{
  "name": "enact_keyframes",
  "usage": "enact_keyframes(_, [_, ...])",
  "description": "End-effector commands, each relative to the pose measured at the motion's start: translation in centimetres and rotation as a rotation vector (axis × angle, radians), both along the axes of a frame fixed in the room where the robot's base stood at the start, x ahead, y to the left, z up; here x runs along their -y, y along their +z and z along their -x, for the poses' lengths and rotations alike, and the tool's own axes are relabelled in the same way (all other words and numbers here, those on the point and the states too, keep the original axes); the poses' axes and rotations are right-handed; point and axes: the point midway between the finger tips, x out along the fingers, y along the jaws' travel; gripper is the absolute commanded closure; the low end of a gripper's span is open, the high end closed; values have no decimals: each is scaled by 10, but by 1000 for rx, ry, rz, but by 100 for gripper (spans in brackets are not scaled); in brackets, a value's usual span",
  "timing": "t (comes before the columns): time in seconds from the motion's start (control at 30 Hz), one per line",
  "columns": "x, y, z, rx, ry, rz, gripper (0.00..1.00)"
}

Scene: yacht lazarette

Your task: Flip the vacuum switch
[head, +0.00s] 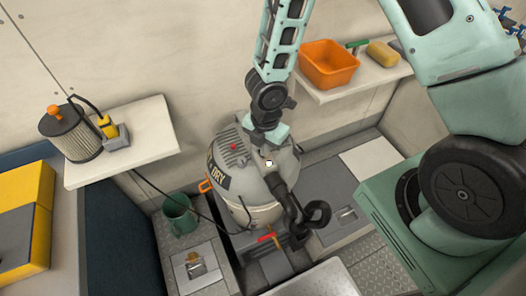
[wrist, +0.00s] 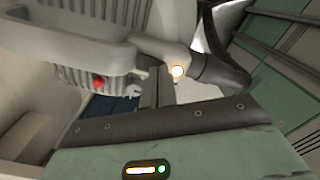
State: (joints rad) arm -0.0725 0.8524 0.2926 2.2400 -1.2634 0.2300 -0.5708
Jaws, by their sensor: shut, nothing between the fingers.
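A round glowing light (wrist: 177,71) is on the lid, also bright in the head view (head: 268,163). I cannot tell for certain which part is the switch. My gripper (wrist: 157,92) is shut and empty, close over the lid. Its contact with the lid is unclear.
A left shelf (head: 140,150) holds a filter canister (head: 72,133) and a yellow-grey item. A right shelf (head: 370,75) holds an orange bin (head: 328,63) and a sponge (head: 383,54). A yellow case (head: 22,200) is far left.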

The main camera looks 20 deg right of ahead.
Motion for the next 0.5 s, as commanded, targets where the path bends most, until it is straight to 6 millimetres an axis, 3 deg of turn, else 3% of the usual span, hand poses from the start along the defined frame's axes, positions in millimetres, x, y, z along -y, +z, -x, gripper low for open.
enact_keyframes(0.3, [0, -5, 0, 0, 0, 0, 100])
enact_keyframes(0.5, [0, 1, 0, 0, 0, 0, 100])
